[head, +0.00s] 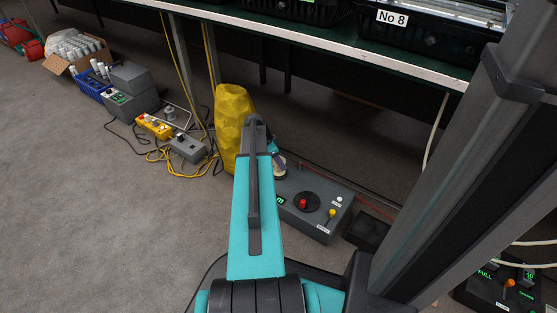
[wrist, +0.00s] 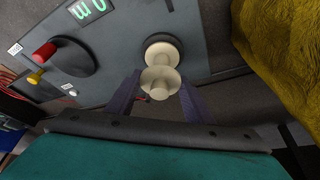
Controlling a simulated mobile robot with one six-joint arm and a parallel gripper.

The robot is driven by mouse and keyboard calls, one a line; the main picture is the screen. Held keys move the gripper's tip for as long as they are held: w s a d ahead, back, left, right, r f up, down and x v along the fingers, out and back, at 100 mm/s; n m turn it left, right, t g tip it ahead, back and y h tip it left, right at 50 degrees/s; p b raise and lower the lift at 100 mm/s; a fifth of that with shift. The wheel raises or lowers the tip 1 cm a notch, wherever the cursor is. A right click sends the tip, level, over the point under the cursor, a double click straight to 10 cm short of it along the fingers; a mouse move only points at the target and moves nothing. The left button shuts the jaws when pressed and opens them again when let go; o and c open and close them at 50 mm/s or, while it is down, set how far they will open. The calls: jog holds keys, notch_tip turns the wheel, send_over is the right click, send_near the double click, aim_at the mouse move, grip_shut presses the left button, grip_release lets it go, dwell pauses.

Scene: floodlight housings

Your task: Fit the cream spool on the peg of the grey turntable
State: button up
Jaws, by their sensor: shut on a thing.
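The cream spool (wrist: 160,80) is between the two fingers of my gripper (wrist: 160,84), which are shut on it. Its pale round flanges show one behind the other in the wrist view, with a dark rim around the far one. A small cream part of it shows in the head view (head: 280,168), beside my arm. The spool is over the end of a grey control box (head: 323,218). The box also shows in the wrist view (wrist: 115,55), with a dark disc (wrist: 68,62) carrying a red knob. I cannot make out a bare peg; the spool covers that spot, and I cannot tell whether it touches.
A yellow lumpy column (head: 231,125) stands close by, also in the wrist view (wrist: 285,35). A bench edge (head: 330,43) runs above. Grey and yellow boxes with cables (head: 185,148) lie to the left. The floor at left (head: 90,210) is clear.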

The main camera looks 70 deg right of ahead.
jog(key=shift+f, duration=0.3)
jog(key=o, duration=1.1)
jog(key=shift+o, duration=0.2)
jog(key=shift+r, duration=0.15)
jog(key=shift+r+p, duration=2.35)
jog(key=shift+r, duration=1)
